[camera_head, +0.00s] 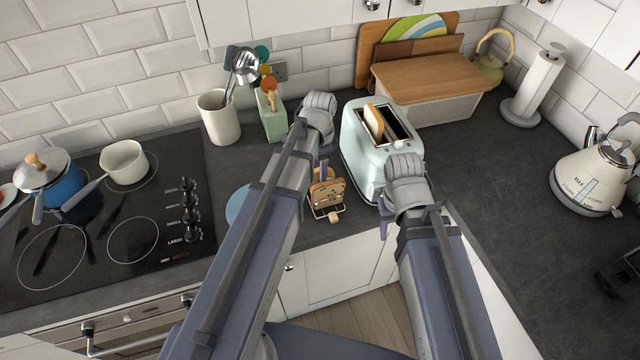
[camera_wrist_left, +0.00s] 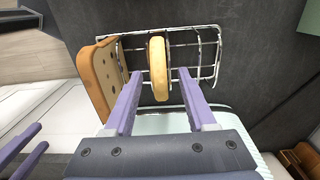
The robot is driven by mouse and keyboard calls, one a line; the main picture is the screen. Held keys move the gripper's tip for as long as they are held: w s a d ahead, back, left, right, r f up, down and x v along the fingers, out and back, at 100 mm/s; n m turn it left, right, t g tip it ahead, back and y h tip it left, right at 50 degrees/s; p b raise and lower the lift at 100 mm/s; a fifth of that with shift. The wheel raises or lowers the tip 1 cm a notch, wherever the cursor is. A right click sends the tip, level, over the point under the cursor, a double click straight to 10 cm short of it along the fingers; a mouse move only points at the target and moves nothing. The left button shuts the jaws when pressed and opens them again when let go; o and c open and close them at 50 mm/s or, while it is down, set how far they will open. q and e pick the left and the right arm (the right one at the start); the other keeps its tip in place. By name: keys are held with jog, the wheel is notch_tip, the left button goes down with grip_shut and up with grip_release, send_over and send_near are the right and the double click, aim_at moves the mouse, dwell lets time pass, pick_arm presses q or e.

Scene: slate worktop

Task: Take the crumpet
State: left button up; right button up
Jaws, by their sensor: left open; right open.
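A round, pale yellow piece that looks like the crumpet (camera_wrist_left: 158,66) stands edge-on in a wire toast rack (camera_wrist_left: 205,45) in the left wrist view. A brown, square slice with dark holes (camera_wrist_left: 97,80) leans at the rack's left end; it also shows in the head view (camera_head: 327,201). My left gripper (camera_wrist_left: 160,76) is open, with its fingers on either side of the round piece and no clear contact. In the head view my left gripper (camera_head: 324,168) is over the rack, which its arm partly hides. My right gripper (camera_head: 384,222) is open beside the toaster's front.
A pale toaster (camera_head: 355,150) with bread (camera_head: 374,124) in a slot stands right of the rack. A green block (camera_head: 272,122) and a utensil pot (camera_head: 219,120) stand behind. A blue plate (camera_head: 238,206) lies left of my left arm.

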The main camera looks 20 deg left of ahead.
pick_arm(q)
jog(key=shift+f, duration=0.15)
grip_shut()
dwell(0.4)
notch_tip(320, 180, up, 10)
jog(key=p, duration=1)
notch_tip(320, 180, up, 9)
jog(key=p, duration=0.9)
